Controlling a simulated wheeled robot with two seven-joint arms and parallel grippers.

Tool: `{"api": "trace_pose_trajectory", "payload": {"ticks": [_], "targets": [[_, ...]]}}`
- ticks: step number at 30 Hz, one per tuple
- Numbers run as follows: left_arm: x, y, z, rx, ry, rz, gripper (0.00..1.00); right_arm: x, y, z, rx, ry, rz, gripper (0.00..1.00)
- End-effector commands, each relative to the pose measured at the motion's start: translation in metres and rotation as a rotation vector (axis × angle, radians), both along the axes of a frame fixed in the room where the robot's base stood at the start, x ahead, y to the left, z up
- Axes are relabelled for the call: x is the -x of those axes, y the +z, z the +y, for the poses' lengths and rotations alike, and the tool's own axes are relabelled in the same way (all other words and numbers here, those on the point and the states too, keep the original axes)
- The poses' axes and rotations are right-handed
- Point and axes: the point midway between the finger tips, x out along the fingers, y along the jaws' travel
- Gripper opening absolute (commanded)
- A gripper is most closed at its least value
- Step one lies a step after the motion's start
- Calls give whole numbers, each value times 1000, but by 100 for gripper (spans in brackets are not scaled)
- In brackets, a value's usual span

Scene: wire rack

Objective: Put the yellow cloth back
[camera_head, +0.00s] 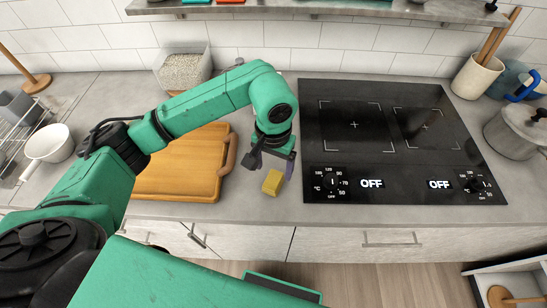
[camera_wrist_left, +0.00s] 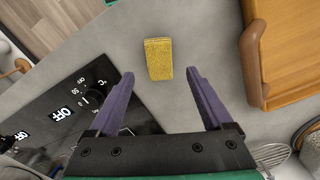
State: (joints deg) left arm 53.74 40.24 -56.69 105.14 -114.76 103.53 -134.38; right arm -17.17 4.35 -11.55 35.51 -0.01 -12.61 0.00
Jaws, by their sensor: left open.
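The yellow cloth (camera_head: 272,183), a small folded block, lies on the grey counter between the wooden board and the cooktop. My left gripper (camera_head: 273,166) is open above it, fingers pointing down. In the left wrist view, the cloth (camera_wrist_left: 158,59) sits just beyond the open fingertips (camera_wrist_left: 160,73), roughly centred between them, and the fingers do not hold it. A wire rack (camera_head: 14,140) stands at the left edge of the head view, partly cut off. My right gripper is not in view.
The wooden board (camera_head: 180,165) lies left of the cloth, its handle close by. The black cooktop (camera_head: 390,135) is to the right. A white pan (camera_head: 52,143) is beside the rack. A shelf (camera_head: 330,10) hangs above. The counter's front edge is near the cloth.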

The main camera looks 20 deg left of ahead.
Motion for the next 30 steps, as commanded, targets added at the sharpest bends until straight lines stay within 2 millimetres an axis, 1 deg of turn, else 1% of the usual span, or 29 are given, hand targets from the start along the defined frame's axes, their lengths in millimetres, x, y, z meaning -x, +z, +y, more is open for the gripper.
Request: {"api": "trace_pose_trajectory", "payload": {"ticks": [1,3,6,9,12,25,27,30], "targets": [[-2,9,0,1,-2,-9,84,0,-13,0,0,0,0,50],[-1,28,-1,2,-1,-8,84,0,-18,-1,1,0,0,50],[-1,49,0,1,-1,-4,84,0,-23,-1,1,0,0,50],[0,60,0,0,0,-1,84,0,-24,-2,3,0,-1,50],[0,64,0,0,0,0,84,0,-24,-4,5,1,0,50],[0,65,0,0,0,0,84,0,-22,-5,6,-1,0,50],[0,74,0,1,0,0,84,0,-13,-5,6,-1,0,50],[0,97,0,0,0,0,84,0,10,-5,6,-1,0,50]]}}
